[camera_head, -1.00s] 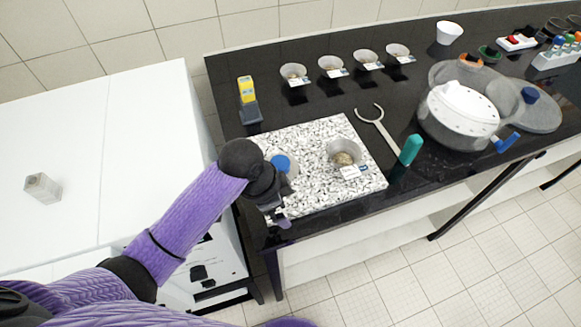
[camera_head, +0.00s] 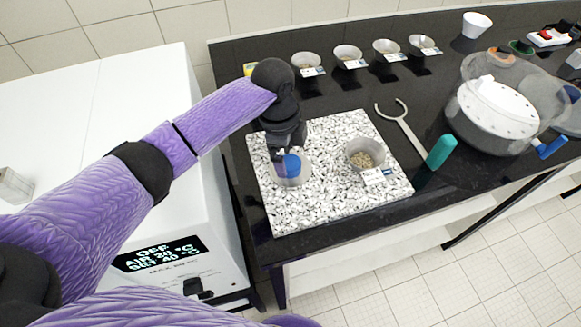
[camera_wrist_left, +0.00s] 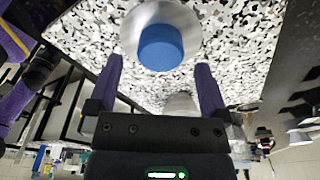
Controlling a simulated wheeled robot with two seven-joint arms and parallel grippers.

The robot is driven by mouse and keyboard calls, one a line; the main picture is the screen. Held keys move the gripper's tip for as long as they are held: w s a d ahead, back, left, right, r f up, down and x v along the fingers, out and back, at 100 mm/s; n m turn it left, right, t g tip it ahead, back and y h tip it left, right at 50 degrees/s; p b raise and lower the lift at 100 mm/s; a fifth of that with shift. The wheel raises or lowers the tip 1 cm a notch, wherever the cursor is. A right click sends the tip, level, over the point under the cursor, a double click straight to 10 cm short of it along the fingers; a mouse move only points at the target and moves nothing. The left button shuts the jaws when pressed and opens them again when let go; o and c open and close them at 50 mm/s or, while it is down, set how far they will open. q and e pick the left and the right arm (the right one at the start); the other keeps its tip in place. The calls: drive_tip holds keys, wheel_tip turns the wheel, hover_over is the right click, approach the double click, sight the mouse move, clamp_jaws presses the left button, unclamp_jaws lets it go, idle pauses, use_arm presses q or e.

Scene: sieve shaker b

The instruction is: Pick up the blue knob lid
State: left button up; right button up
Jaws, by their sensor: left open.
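The blue knob lid (camera_head: 291,165) is a pale, round lid with a blue knob on top. It sits on the left part of the speckled stone slab (camera_head: 318,213). In the left wrist view the blue knob (camera_wrist_left: 160,47) shows at the top, beyond the fingertips and roughly midway between them. My left gripper (camera_head: 287,152) is at the lid's far side, close to the knob. In the left wrist view the left gripper (camera_wrist_left: 160,68) is open with nothing between its two purple fingers. Contact with the lid cannot be told. My right gripper is not seen.
A metal bowl of grain (camera_head: 364,155) with a label stands on the slab right of the lid. A large grey drum (camera_head: 490,117) stands at the right. Several small bowls line the back.

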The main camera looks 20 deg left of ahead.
sight(289, 161)
use_arm(q)
drive_tip(key=f, duration=0.3)
drive_tip(key=shift+d, duration=0.2)
drive_tip(key=shift+r, duration=0.1)
drive_tip(key=c, duration=1.2)
wheel_tip(289, 161, up, 9)
drive_tip(key=shift+r+p, duration=0.1)
drive_tip(key=shift+p, duration=1.15)
drive_tip(key=shift+r, duration=0.45)
